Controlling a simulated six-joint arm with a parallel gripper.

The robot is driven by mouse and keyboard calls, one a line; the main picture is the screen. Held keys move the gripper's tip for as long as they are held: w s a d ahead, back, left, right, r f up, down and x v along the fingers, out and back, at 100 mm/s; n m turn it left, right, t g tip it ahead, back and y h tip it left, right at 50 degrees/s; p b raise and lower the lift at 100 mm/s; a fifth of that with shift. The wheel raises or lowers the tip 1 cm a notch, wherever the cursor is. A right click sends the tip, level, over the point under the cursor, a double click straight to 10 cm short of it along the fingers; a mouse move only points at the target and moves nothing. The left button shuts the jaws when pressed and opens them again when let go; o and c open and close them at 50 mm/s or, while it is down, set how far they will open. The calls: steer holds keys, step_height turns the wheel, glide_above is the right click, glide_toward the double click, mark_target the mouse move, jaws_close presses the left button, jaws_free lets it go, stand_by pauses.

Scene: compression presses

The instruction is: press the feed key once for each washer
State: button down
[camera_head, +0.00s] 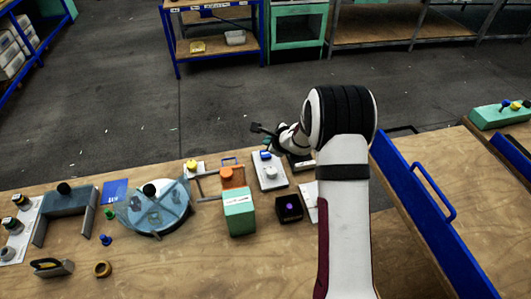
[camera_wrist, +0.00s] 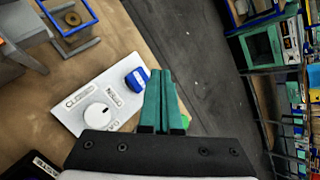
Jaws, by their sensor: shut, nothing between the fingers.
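A white panel (camera_wrist: 80,97) with printed lettering carries a blue key (camera_wrist: 137,79) and a round white knob (camera_wrist: 96,114). The blue key (camera_head: 265,155) also shows in the head view, at the panel's far end. My gripper (camera_wrist: 160,73) is shut and empty, its green fingers together. In the wrist view the fingertips lie just right of the key; I cannot tell how high they are above it. In the head view my gripper (camera_head: 267,143) is just beyond the key. A brass washer (camera_wrist: 69,18) lies in a blue-rimmed tray (camera_wrist: 85,46) at the wrist view's upper left.
A green box (camera_head: 239,218), a dark box with a purple button (camera_head: 289,208) and a round bluish turntable (camera_head: 155,222) stand on the wooden table. A brass ring (camera_head: 103,269) lies at the front left. A blue barrier (camera_head: 425,215) runs along the right.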

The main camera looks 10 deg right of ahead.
mark_target(268, 155)
steer(key=shift+f, duration=1.25)
stand_by(1.1)
steer(key=shift+f, duration=0.4)
steer(key=shift+f, duration=0.5)
stand_by(0.7)
steer(key=shift+r, duration=0.95)
steer(key=shift+r, duration=2.5)
